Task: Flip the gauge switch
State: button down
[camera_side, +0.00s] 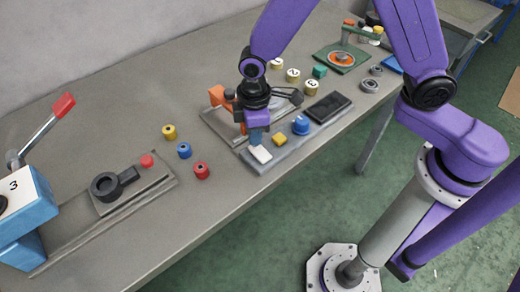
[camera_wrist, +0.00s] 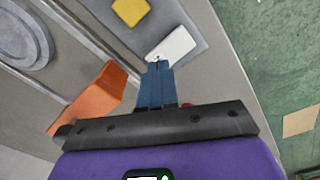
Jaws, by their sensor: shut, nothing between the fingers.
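A white rocker-like piece (camera_side: 261,154), which looks like the switch, sits at the near left end of a grey panel (camera_side: 268,165) on the table's front edge. It also shows in the wrist view (camera_wrist: 177,42). My gripper (camera_side: 257,143) is upright above the panel, shut and empty, with its blue fingertips at the white piece's edge. In the wrist view the fingertips (camera_wrist: 158,63) reach the lower left end of the white piece; whether they touch cannot be told. No label naming a gauge is readable.
A yellow button (camera_side: 279,139), a blue knob (camera_side: 301,125) and a dark screen (camera_side: 328,107) share the panel. An orange part (camera_wrist: 97,97) stands close beside my fingers. Small coloured cylinders, one red (camera_side: 201,171), lie left on the table.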

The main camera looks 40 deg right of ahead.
aim_at(257, 147)
jog(key=shift+f, duration=0.95)
dwell(0.6)
jog(key=shift+r, duration=3.55)
jog(key=shift+s+d+r, duration=0.1)
jog(key=shift+s, duration=0.05)
jog(key=s+d+r, duration=0.4)
jog(key=s+d, duration=0.4)
jog(key=s, duration=0.2)
jog(key=s+d+r, duration=0.4)
jog(key=s+d, duration=0.5)
jog(key=s, duration=0.1)
jog(key=shift+s+r+n, duration=0.15)
jog(key=shift+r+n, duration=0.1)
jog(key=shift+n, duration=0.05)
